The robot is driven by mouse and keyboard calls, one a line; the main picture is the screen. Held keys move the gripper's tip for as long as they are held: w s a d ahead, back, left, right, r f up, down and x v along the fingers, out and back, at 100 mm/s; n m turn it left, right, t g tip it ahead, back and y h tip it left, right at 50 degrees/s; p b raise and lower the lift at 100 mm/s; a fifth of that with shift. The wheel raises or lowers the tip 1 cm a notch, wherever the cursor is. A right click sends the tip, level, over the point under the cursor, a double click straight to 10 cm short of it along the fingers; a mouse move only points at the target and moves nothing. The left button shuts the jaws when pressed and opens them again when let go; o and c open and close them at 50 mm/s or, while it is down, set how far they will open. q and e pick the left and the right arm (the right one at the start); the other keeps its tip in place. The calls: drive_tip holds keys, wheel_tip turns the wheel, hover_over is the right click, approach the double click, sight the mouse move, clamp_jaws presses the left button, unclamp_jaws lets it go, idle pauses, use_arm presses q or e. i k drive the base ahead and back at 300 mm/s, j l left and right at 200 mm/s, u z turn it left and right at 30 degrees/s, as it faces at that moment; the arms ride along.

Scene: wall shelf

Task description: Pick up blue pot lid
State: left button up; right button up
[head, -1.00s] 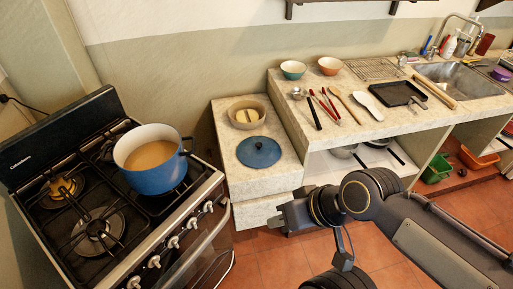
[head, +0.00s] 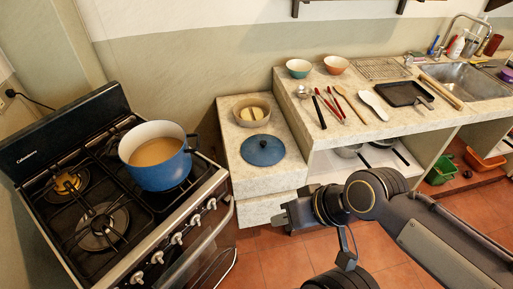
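The blue pot lid (head: 262,151) lies flat, knob up, on the low stone counter (head: 238,176) between the stove and the higher worktop. The blue pot (head: 160,160) stands uncovered on the stove, with tan contents inside. My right gripper (head: 281,217) comes in from the right, in front of the low counter, below and a little right of the lid. It is apart from the lid. Its fingers are small and dark, and I cannot tell how far they are spread. My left gripper is not in view.
The black stove (head: 85,190) stands at the left, with knobs and a rail along its front. A tan bowl (head: 251,112) sits just behind the lid. The higher worktop (head: 350,138) carries bowls, utensils and a black tray (head: 403,93). Red floor tiles are clear in front.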

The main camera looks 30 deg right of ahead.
sight(261, 150)
drive_tip(key=u, duration=0.55)
drive_tip(key=l+u, duration=0.5)
drive_tip(key=l, duration=0.2)
drive_tip(key=k+l+u, duration=0.1)
drive_tip(key=l+u, duration=0.35)
drive_tip(key=l, duration=0.2)
drive_tip(key=k+l, duration=0.1)
drive_tip(key=l, duration=0.35)
drive_tip(key=k+l, duration=0.1)
drive_tip(key=l, duration=0.35)
drive_tip(key=k+l+u, duration=0.1)
drive_tip(key=l, duration=0.35)
